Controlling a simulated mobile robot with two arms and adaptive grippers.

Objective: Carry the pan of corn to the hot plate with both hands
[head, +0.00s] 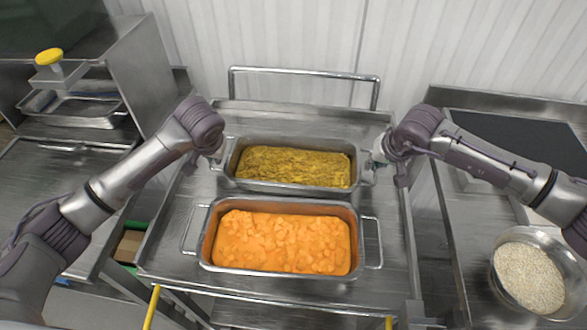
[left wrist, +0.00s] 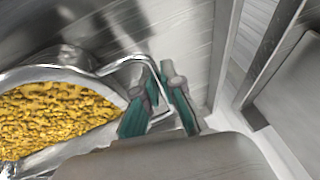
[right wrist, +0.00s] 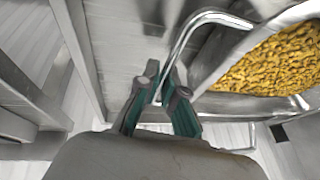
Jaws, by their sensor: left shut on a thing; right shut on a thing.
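The pan of corn (head: 338,187) is a steel rectangular pan filled with yellow corn (head: 290,166), toward the back of the steel cart. My left gripper (head: 218,160) is shut on its left handle; the left wrist view shows the fingers (left wrist: 158,100) around the wire handle (left wrist: 130,62). My right gripper (head: 372,166) is shut on its right handle; the right wrist view shows the fingers (right wrist: 159,95) around the handle (right wrist: 185,35). I cannot tell whether the pan touches the cart top. The black flat surface at the right (head: 520,138) may be the hot plate.
A pan of orange pieces (head: 280,268) sits in front of the corn pan on the cart (head: 170,255). A bowl of rice (head: 530,277) stands on the right counter. A steel unit with a yellow knob (head: 48,56) is at the left. The cart's rail (head: 305,70) rises behind.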

